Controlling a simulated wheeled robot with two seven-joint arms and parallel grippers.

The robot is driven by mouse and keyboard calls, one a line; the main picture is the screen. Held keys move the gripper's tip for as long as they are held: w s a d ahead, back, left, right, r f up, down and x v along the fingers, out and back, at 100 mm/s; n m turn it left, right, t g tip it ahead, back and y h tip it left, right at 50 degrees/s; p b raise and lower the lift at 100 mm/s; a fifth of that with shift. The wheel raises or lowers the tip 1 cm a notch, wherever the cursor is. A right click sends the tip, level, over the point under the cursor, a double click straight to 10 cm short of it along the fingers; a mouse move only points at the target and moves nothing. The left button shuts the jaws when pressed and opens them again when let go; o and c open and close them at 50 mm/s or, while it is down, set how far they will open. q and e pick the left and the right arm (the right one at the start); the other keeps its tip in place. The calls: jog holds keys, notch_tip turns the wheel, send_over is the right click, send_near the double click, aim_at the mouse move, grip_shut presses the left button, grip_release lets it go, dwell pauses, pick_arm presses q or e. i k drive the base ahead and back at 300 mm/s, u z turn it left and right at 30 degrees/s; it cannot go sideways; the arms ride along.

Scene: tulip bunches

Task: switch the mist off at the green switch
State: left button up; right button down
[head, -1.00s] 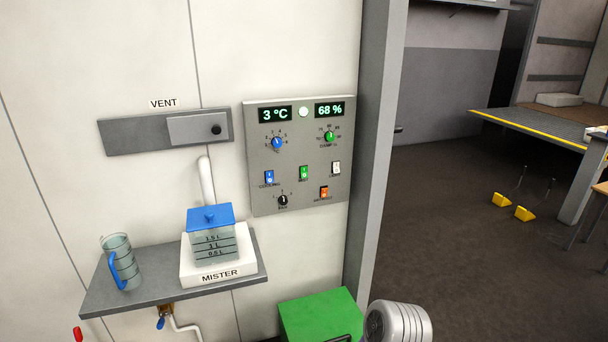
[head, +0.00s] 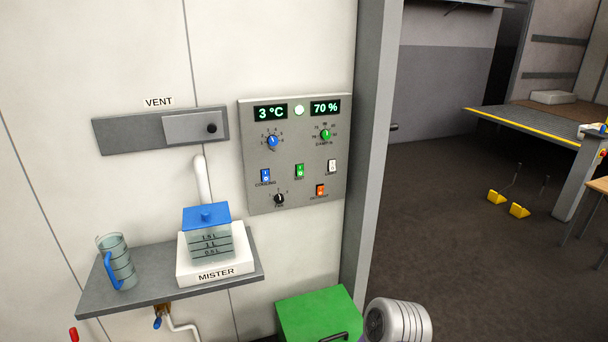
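The green switch (head: 299,171) is a small green rocker in the middle of the grey control panel (head: 259,205) on the white wall. Its label is too small to read surely, and I cannot tell its rocker position. The panel's displays read 3 °C (head: 270,112) and 70 % (head: 325,108), and a round lamp (head: 299,110) between them glows pale green. The mister (head: 215,270), a white base with a clear blue-lidded tank (head: 207,235), stands on a grey shelf. Neither of my grippers is in view.
Near the green switch are a blue switch (head: 265,176), a white switch (head: 332,166), an orange switch (head: 320,190) and knobs. A jug (head: 121,268) stands on the shelf (head: 150,291). A green box (head: 318,312) and ribbed silver cylinder (head: 405,322) are below. The space before the panel is clear.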

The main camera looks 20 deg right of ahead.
aim_at(299, 172)
jog(key=z, duration=1.15)
jog(key=i, duration=0.8)
jog(key=u, duration=1.75)
